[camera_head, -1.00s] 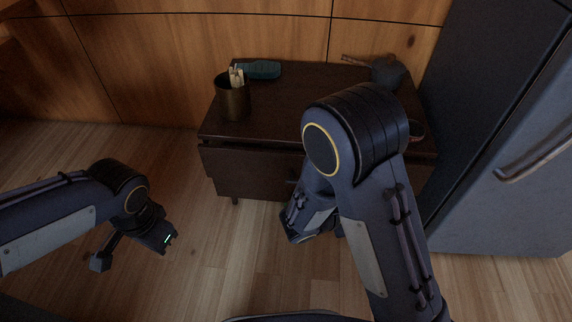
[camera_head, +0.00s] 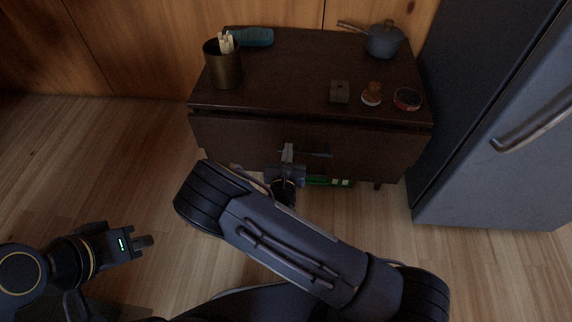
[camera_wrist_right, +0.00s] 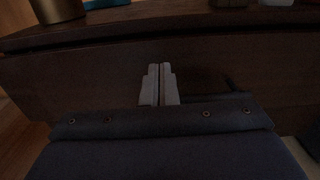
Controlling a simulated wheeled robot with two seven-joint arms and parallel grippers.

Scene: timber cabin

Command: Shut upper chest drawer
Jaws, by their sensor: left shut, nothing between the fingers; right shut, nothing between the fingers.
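The dark brown chest (camera_head: 290,85) stands against the timber wall. Its upper drawer front (camera_head: 370,145) faces me just under the top, with a dark handle (camera_head: 318,154) near its middle. Any small gap behind the front is hard to tell. My right gripper (camera_head: 287,150) is shut and empty, its fingertips at the drawer front just left of the handle. In the right wrist view the closed fingers (camera_wrist_right: 160,82) point at the dark front (camera_wrist_right: 90,80); contact cannot be told. My left gripper (camera_head: 147,241) is shut and empty over the floor at lower left.
On the chest top are a brass cup (camera_head: 223,66) with pale sticks, a teal object (camera_head: 257,37), a grey pot (camera_head: 384,41), a small box (camera_head: 340,92) and small round items. A green object (camera_head: 330,181) shows low under the front. A grey fridge (camera_head: 510,110) stands right.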

